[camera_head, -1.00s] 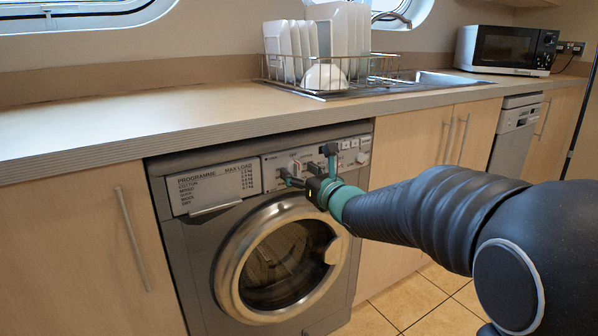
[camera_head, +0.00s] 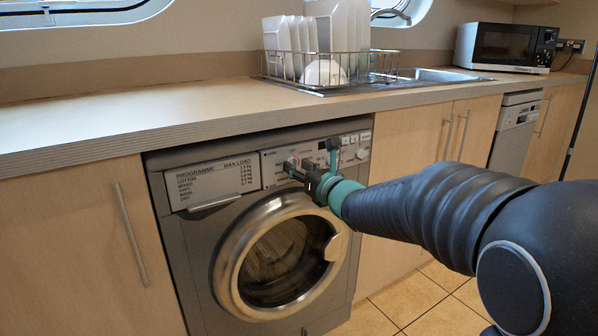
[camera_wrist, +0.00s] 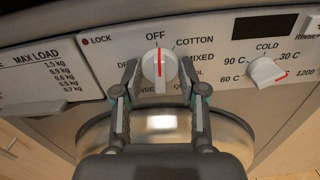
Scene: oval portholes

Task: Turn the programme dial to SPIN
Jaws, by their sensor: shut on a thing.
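The programme dial (camera_wrist: 159,66) is a round white knob with a red line, on the washing machine's panel. Its red line stands upright, pointing to OFF. COTTON and MIXED read clockwise from there; other labels are partly covered by my fingers, and I cannot read SPIN. My gripper (camera_wrist: 160,78) is shut on the dial, one finger on each side. In the head view my gripper (camera_head: 298,170) is at the panel and mostly hides the dial.
A temperature dial (camera_wrist: 265,72) sits to the right on the panel, near a dark display (camera_wrist: 264,24). The round door (camera_head: 280,258) is below my gripper. The countertop (camera_head: 120,115) overhangs the panel. A dish rack (camera_head: 320,68) stands above.

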